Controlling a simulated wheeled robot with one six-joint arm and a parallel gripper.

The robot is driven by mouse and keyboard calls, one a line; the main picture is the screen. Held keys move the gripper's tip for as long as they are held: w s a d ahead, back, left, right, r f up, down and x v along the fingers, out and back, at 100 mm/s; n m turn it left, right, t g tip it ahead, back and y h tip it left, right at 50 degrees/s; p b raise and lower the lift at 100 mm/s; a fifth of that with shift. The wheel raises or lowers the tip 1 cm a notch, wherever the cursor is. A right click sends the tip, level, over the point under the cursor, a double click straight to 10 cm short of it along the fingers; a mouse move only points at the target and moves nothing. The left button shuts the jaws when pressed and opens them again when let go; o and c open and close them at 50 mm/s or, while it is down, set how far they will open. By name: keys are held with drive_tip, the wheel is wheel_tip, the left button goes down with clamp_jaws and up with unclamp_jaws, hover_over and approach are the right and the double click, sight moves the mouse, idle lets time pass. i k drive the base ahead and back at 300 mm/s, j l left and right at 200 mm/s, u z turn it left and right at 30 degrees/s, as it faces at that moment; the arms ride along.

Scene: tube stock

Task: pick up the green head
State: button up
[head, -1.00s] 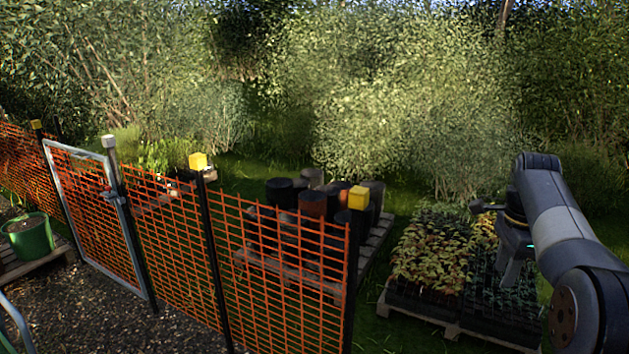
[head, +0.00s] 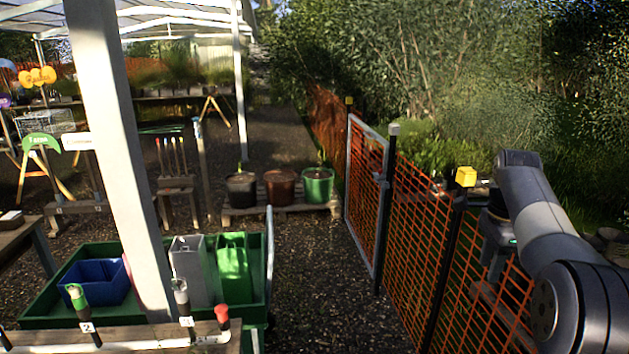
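A small green head (head: 76,291) tops a dark, tilted tube at the lower left. The tube stands at a wooden bench edge (head: 150,340) by a tag reading 2. A pale grey head (head: 180,285) on a similar tube and a red head (head: 222,312) stand to its right on the same bench. My gripper (head: 492,268) hangs at the far right in front of the orange mesh fence, well away from the green head. Nothing shows in it, but its fingers are small and dark, so I cannot tell their opening.
A white post (head: 120,150) rises between the green and grey heads. Behind the bench is a green cart (head: 45,308) with a blue bin (head: 95,283). The orange fence (head: 415,230) runs along the right. Gravel (head: 325,280) between cart and fence is clear.

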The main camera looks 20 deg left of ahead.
sight(77, 297)
drive_tip(key=i+u, duration=0.15)
drive_tip(key=u, duration=0.3)
drive_tip(key=i+u, duration=0.2)
drive_tip(key=u, duration=0.3)
drive_tip(key=i+u, duration=0.15)
drive_tip(key=u, duration=0.3)
drive_tip(key=i+l+u, duration=0.15)
drive_tip(key=u, duration=0.3)
drive_tip(key=i+l+u, duration=0.2)
drive_tip(key=u, duration=0.2)
drive_tip(key=i+l+u, duration=0.25)
drive_tip(key=u, duration=0.2)
drive_tip(key=i+l+u, duration=0.4)
drive_tip(key=l+u, duration=0.45)
drive_tip(key=i+j, duration=0.05)
drive_tip(key=j, duration=0.05)
